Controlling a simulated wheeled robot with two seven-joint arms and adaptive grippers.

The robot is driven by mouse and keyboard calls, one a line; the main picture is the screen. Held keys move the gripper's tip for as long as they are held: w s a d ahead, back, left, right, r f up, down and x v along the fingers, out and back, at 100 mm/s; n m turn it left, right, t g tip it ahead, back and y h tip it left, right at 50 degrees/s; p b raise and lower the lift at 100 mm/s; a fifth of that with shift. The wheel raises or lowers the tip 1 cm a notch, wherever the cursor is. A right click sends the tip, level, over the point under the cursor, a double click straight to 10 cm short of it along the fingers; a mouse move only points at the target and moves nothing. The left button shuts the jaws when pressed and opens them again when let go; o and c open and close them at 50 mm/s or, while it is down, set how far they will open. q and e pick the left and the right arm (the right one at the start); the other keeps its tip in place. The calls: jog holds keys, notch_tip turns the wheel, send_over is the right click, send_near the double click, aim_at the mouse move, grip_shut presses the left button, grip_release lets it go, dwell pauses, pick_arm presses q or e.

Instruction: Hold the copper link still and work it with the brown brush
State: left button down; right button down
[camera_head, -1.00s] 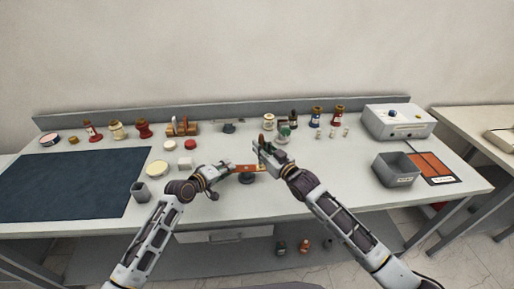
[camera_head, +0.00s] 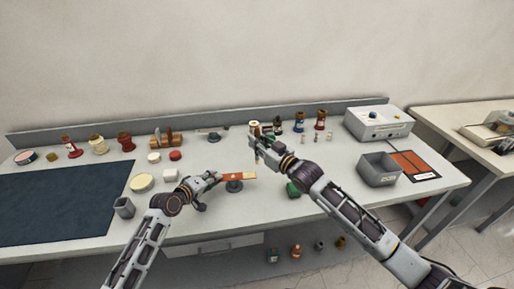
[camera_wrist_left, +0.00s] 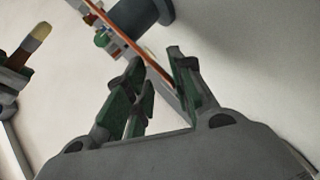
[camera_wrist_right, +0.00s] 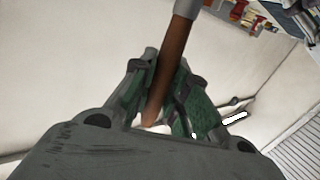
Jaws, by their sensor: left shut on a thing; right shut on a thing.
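The copper link (camera_head: 238,176) is a flat orange-brown strip over a small dark round stand (camera_head: 235,187) near the bench front. My left gripper (camera_head: 215,177) is shut on the link's left end. In the left wrist view the link (camera_wrist_left: 130,42) runs between the jaws, with the stand (camera_wrist_left: 147,12) beyond. My right gripper (camera_head: 260,152) is shut on the brown brush, above and right of the link, apart from it. In the right wrist view the brush (camera_wrist_right: 172,62) has a brown handle and a grey collar; its bristles are out of frame.
A grey bin (camera_head: 378,170) and an orange panel (camera_head: 415,164) lie at right, before a white box device (camera_head: 377,122). Bottles and jars line the back. A dark mat (camera_head: 60,205) covers the left. A grey cup (camera_head: 124,207) stands near my left arm.

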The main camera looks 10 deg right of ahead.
pick_arm(q)
jog(key=shift+s+f, duration=0.15)
jog(key=shift+f, duration=0.4)
pick_arm(e)
jog(key=shift+r, duration=1.1)
pick_arm(q)
jog(key=c, duration=1.1)
grip_release()
jog(key=shift+c, duration=0.2)
pick_arm(e)
jog(key=shift+w, duration=0.1)
pick_arm(q)
jog(key=shift+r, duration=0.15)
pick_arm(e)
jog(key=shift+f, duration=0.1)
pick_arm(q)
jog(key=shift+r, duration=0.15)
jog(key=v, duration=1.1)
jog(key=shift+a, duration=0.3)
jog(key=shift+s+r, duration=0.1)
jog(key=shift+s, duration=0.05)
